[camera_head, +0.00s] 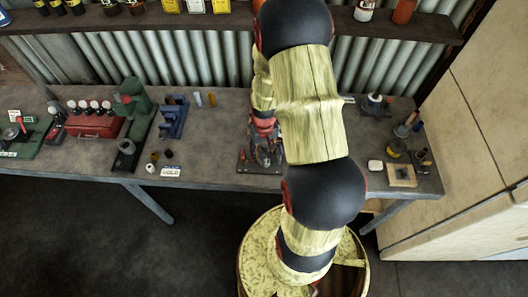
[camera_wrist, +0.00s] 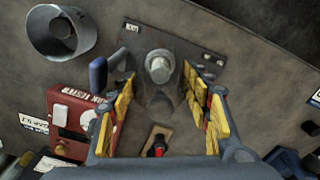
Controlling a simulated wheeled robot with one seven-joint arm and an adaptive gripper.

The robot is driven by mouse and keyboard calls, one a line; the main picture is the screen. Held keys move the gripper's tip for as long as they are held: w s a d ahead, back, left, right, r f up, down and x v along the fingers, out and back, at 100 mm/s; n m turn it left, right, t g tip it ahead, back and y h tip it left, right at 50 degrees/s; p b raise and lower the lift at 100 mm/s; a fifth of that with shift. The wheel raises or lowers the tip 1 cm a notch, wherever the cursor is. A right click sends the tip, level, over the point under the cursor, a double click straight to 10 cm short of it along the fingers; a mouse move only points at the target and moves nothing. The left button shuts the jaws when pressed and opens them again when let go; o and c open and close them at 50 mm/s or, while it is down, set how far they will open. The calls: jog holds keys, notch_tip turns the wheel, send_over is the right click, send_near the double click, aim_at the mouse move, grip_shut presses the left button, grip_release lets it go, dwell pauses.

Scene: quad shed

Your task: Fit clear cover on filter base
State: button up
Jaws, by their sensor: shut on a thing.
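My gripper (camera_wrist: 160,85) has its yellow-padded fingers on either side of a greyish see-through piece, which looks like the clear cover (camera_wrist: 163,101), and is shut on it. The filter base, a dark plate (camera_wrist: 206,60) with a pale round post, shows just beyond and between the fingertips. The cover overlaps the base in the wrist view; I cannot tell whether they touch or how well they line up. In the head view my gripper (camera_head: 264,128) is low over the dark base plate (camera_head: 262,167) at the bench's front edge, and my arm hides much of it.
In the wrist view, a grey cup-like part (camera_wrist: 62,32), a red box (camera_wrist: 78,112) and a blue-handled lever (camera_wrist: 98,72) lie left of the fingers. In the head view, a green press (camera_head: 133,105) and blue fixture (camera_head: 173,118) stand left on the bench (camera_head: 220,150).

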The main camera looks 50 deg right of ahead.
aim_at(264, 145)
jog(key=shift+f+b, duration=1.2)
jog(key=shift+f, duration=0.45)
dwell(0.4)
jog(key=o, duration=1.1)
jog(key=o, duration=0.4)
jog(key=shift+r, duration=0.15)
jog(key=shift+c, duration=0.2)
jog(key=shift+o, duration=0.5)
jog(key=shift+r+p, duration=2.4)
jog(key=shift+r, duration=1)
